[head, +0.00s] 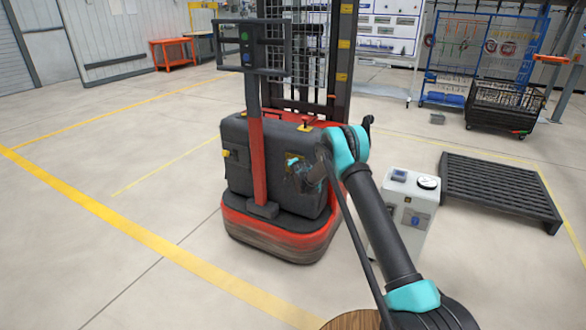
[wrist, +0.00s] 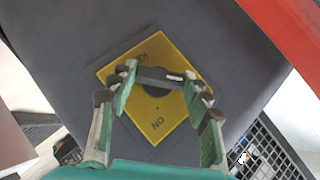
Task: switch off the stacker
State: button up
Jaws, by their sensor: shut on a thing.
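The stacker (head: 285,225) is a red machine with a black body, standing in the middle of the head view. In the wrist view a yellow plate (wrist: 158,117) sits turned like a diamond on its dark grey panel (wrist: 85,40). The plate carries a dark switch knob (wrist: 157,76) with a bar grip and a white mark near its right end. Lettering on the plate appears upside down and is partly hidden; one word seems to be ON. My gripper (wrist: 161,75) is shut on the knob, with a fingertip at each end of the bar. In the head view the knob is hidden.
A white cabinet (head: 412,215) stands close to the right of my arm, with a black pallet (head: 500,185) beyond it. A black wire cart (head: 505,108) is at the back right. The floor left of the stacker is open, with yellow lines.

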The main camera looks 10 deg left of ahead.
jog(key=o, duration=1.2)
jog(key=shift+c, duration=0.2)
jog(key=v, duration=1.2)
jog(key=shift+f, duration=0.1)
